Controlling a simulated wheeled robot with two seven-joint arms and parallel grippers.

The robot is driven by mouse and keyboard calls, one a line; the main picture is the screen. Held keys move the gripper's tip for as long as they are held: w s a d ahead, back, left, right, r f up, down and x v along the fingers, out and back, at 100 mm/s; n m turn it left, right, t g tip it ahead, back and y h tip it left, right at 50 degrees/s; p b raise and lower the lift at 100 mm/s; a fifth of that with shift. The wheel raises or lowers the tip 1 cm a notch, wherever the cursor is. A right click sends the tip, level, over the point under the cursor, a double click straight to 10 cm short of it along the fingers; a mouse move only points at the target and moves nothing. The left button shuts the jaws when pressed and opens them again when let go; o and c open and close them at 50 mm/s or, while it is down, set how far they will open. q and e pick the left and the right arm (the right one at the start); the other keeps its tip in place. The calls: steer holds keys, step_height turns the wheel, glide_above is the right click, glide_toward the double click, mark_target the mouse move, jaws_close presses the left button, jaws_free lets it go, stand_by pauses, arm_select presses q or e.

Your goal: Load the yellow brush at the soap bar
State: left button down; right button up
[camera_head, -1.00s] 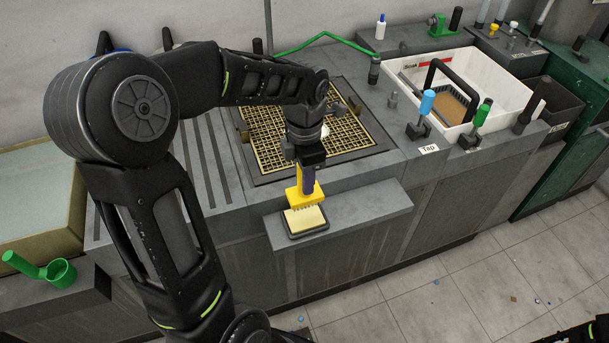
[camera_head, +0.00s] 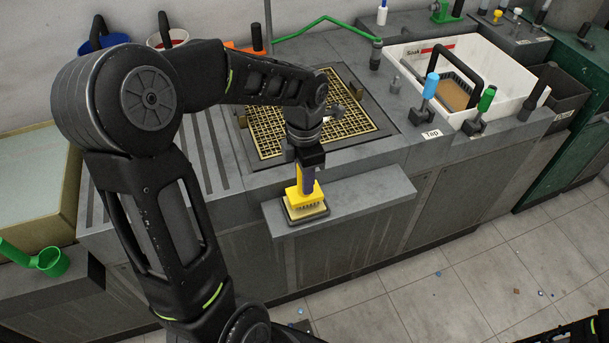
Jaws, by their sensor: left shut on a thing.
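The brush is directly over the pale yellow soap bar (camera_head: 307,213), which lies in a dark tray (camera_head: 309,219) on the grey ledge. The bristles appear to touch the soap, and the brush hides much of it. My right gripper is not in view; only a dark part of me shows at the bottom right corner.
The grey ledge (camera_head: 375,200) is clear to the right. Behind it is a recessed yellow grid (camera_head: 265,130) with a dark frame. A white Soak tub (camera_head: 512,75) stands at the right, with blue-topped (camera_head: 431,85) and green-topped (camera_head: 487,98) handles before it.

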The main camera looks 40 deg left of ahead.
arm_select(q)
steer(key=shift+s+f+b, duration=0.1)
steer(key=shift+f+b, duration=0.5)
steer(key=shift+b, duration=0.05)
stand_by(2.3)
steer(key=shift+r+p, duration=2.4)
steer(key=shift+r, duration=1.2)
